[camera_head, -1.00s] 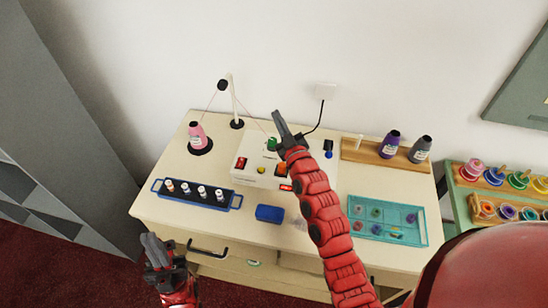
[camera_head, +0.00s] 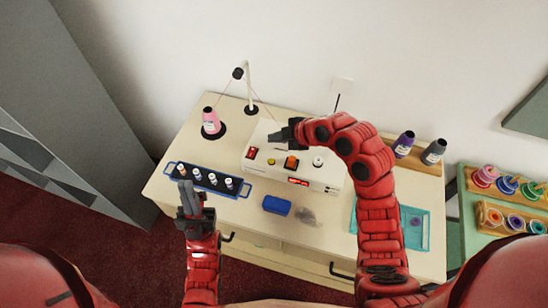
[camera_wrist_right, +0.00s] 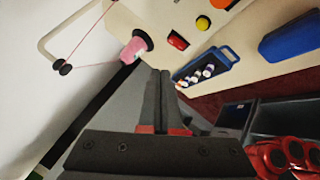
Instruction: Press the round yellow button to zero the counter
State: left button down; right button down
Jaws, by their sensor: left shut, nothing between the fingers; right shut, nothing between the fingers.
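The round yellow button (camera_head: 271,161) is on the sloped front of the white counter box (camera_head: 325,180), between a red switch (camera_head: 252,153) and an orange square button (camera_head: 291,162). It also shows near the top of the right wrist view (camera_wrist_right: 203,22). My right gripper (camera_head: 272,137) is shut and empty, with its fingers over the rear of the box, pointing left. It appears apart from the button. In the right wrist view its fingers (camera_wrist_right: 165,88) are together. My left gripper (camera_head: 183,190) is shut and empty by the desk's front left.
A blue thread tray (camera_head: 212,182), a pink cone (camera_head: 211,122) and a thread stand (camera_head: 248,85) are at left. A blue block (camera_head: 276,205) lies before the box. A teal tray (camera_head: 415,240) and dark cones (camera_head: 404,144) are at right.

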jog(key=b, duration=0.2)
send_over(271, 161)
jog(key=d, duration=0.1)
jog(key=f, duration=0.6)
jog(key=shift+s+d+f, duration=0.1)
jog(key=shift+s+f, duration=0.15)
jog(key=shift+f+b, duration=0.65)
jog(key=shift+f, duration=0.05)
jog(key=shift+w+f+b, duration=0.1)
jog(key=shift+f+b, duration=0.45)
jog(key=shift+b, duration=0.1)
jog(key=shift+r, duration=0.1)
dwell(0.5)
jog(key=shift+f+b, duration=0.4)
jog(key=shift+b, duration=0.4)
